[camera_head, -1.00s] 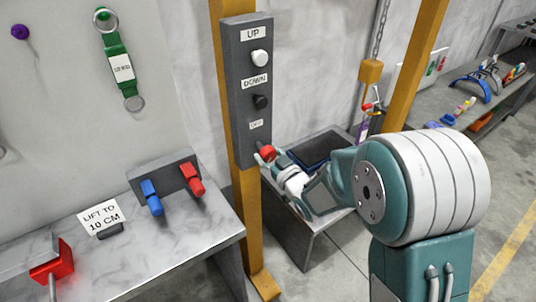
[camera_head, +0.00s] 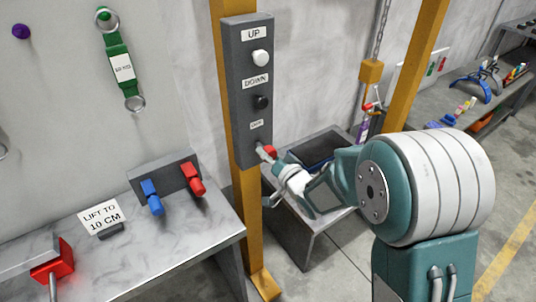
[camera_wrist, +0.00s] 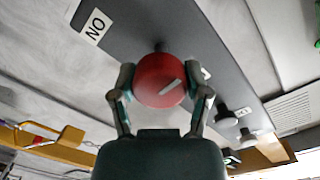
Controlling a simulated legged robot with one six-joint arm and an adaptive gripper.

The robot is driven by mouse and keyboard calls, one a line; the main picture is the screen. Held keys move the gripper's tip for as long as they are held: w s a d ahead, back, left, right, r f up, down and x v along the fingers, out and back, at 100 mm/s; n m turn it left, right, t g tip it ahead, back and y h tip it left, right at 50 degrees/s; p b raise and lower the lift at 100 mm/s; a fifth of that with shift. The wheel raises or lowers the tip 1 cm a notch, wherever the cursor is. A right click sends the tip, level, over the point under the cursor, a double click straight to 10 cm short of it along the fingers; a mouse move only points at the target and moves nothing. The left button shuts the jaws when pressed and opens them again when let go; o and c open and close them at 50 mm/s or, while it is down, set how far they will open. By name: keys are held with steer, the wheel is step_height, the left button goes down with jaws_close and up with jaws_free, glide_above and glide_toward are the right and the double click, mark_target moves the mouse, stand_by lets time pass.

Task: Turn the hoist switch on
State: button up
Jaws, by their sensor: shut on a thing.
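The hoist control box (camera_head: 249,95) is a tall grey panel on a yellow post. It has a white button marked UP, a black one marked DOWN and a red round knob (camera_head: 271,152) near its bottom. My gripper (camera_head: 265,156) is at the knob. In the wrist view, the fingers are closed on both sides of the red knob (camera_wrist: 159,80). The knob's white line slants toward a mostly hidden label (camera_wrist: 206,73) on the right. The ON label (camera_wrist: 95,26) shows upside down at upper left, away from the line.
A marble-topped table (camera_head: 180,240) with a blue and a red handle stands at left. A chain hoist with a yellow block (camera_head: 371,71) hangs between the yellow posts.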

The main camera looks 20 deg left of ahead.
steer(key=shift+f+m, duration=0.1)
steer(key=shift+m, duration=0.4)
steer(key=o, duration=1.1)
steer(key=shift+w, duration=0.1)
steer(key=shift+o, duration=0.2)
steer(key=v, duration=1.2)
steer(key=shift+a, duration=0.1)
